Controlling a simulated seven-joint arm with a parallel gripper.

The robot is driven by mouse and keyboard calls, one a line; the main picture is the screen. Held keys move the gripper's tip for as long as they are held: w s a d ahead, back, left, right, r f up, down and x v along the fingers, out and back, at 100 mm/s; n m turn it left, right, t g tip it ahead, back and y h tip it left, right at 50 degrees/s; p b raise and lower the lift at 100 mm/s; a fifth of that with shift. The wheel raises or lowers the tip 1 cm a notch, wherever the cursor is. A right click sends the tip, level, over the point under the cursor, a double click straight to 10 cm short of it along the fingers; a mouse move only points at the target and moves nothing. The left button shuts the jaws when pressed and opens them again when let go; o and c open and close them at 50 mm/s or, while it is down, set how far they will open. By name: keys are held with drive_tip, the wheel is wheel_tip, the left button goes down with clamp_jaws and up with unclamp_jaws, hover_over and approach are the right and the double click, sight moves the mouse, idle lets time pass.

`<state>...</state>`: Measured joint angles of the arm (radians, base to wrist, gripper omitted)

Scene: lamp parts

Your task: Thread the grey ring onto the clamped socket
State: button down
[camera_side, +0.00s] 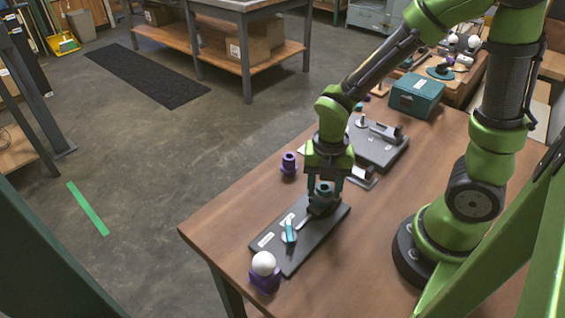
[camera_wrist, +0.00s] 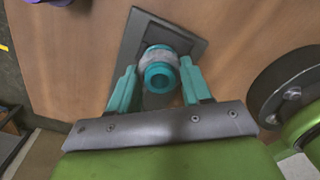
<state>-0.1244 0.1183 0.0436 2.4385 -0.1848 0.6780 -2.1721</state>
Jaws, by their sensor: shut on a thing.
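My gripper (camera_side: 325,190) points down over the dark clamp plate (camera_side: 272,258) on the wooden table. In the wrist view its two teal fingers (camera_wrist: 158,75) are shut on the grey ring (camera_wrist: 153,54). The teal socket (camera_wrist: 157,82) shows between the fingers, its round open end facing the camera, with the ring around it. The ring's height along the socket is hard to judge. The dark plate (camera_wrist: 187,42) lies beneath. In the side view the fingers partly hide the ring and socket.
A white ball on a purple holder (camera_side: 264,264) stands by the plate's near end, next to a teal clamp handle (camera_side: 290,232). A purple part (camera_side: 289,164) stands behind. A second grey plate (camera_side: 372,150) and a teal box (camera_side: 416,95) are farther back. The table's left front is clear.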

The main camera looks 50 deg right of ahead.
drive_tip(key=m, duration=0.5)
drive_tip(key=shift+f, duration=0.15)
drive_tip(key=shift+m, duration=0.5)
drive_tip(key=m, duration=0.4)
drive_tip(key=shift+s, duration=0.1)
drive_tip(key=shift+m, duration=1.5)
drive_tip(key=shift+m, duration=0.7)
drive_tip(key=m, duration=0.5)
drive_tip(key=shift+f, duration=0.1)
